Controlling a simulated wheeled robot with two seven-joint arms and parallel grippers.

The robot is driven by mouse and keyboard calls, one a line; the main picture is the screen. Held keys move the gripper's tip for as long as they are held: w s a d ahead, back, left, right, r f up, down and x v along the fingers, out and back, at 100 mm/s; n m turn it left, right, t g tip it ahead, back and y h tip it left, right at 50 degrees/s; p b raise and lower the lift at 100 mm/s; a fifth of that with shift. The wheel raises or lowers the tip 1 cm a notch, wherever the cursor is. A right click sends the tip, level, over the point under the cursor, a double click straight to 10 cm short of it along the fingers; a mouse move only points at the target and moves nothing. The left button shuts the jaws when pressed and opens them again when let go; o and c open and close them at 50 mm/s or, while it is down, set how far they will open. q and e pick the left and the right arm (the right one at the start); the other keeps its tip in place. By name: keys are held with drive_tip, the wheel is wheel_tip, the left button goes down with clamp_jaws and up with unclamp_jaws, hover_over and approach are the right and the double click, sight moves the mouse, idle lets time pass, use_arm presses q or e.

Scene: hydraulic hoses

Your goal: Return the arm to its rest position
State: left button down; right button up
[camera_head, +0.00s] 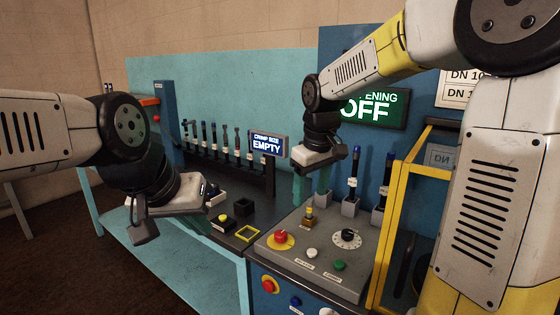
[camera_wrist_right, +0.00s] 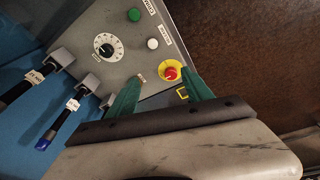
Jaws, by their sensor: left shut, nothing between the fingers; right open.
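My left gripper (camera_head: 178,200) hangs at the left in the head view, over the front edge of the teal bench. It is shut and empty; its fingertips are mostly hidden. My right gripper (camera_head: 311,185) is above the back of the grey control panel (camera_head: 305,272), with its green fingers pointing down. It is open with nothing between the fingers. In the right wrist view the two green fingers (camera_wrist_right: 160,92) stand apart over the panel, near the red button (camera_wrist_right: 170,73). The right arm reaches in from the right, past the yellow frame.
A rack of several upright hoses (camera_head: 225,150) stands behind, beside a display reading EMPTY (camera_head: 267,144). A green sign reads OFF (camera_head: 368,110). Holders with hoses (camera_head: 352,188) stand close to the right gripper. A yellow frame (camera_head: 393,215) stands at right. Open floor (camera_head: 50,260) lies at left.

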drive_tip(key=s+d+r+m+t, duration=0.1)
drive_tip(key=s+d+m+t, duration=0.1)
drive_tip(key=s, duration=0.7)
drive_tip(key=s+d+r+m+t+y, duration=0.1)
drive_tip(key=s+d+m, duration=0.3)
drive_tip(key=s, duration=0.4)
drive_tip(key=shift+s+d+r+m+t+y, duration=0.3)
drive_tip(key=shift+s+d+r+t, duration=0.1)
drive_tip(key=shift+t, duration=0.1)
